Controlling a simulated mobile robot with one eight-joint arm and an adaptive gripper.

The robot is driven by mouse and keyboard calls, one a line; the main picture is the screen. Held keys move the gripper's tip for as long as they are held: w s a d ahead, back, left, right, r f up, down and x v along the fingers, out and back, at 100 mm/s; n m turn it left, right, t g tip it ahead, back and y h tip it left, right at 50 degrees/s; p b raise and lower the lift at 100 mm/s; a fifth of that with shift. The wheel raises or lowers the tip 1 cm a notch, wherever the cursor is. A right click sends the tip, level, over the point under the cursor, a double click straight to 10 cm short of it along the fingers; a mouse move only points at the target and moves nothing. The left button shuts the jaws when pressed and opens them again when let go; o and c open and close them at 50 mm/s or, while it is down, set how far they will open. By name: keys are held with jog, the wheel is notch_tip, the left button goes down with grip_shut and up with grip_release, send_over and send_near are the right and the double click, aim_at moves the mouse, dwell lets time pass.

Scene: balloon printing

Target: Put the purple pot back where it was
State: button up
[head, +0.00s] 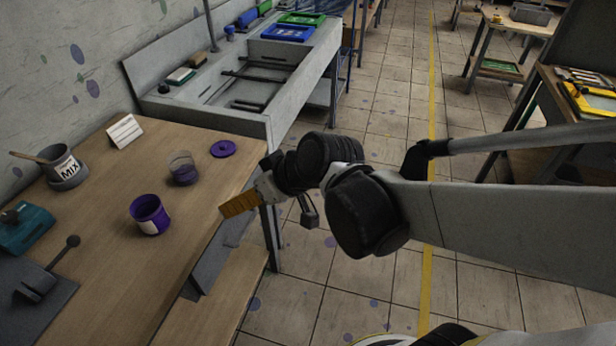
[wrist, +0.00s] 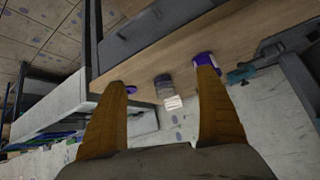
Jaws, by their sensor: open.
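The purple pot (head: 150,214) stands upright and open on the wooden table, with a pale label on its side. In the wrist view the purple pot (wrist: 205,59) is partly hidden behind the right finger. My gripper (head: 238,204) is at the table's right edge in the head view, to the right of the pot and apart from it. My gripper's two orange fingers (wrist: 162,77) are spread in the wrist view, with nothing held between them.
A clear cup with purple residue (head: 183,170) and a purple lid (head: 223,149) stand behind the pot. A grey MIX pot (head: 68,172), a white card (head: 125,131) and a teal device (head: 24,230) are on the table (head: 130,270). A grey sink (head: 200,100) adjoins behind.

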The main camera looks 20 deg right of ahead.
jog(key=s+d+r+m+h, duration=0.3)
jog(key=s+d+m+h, duration=0.2)
jog(key=s+d, duration=0.4)
jog(key=d, duration=0.3)
jog(key=shift+s, duration=0.2)
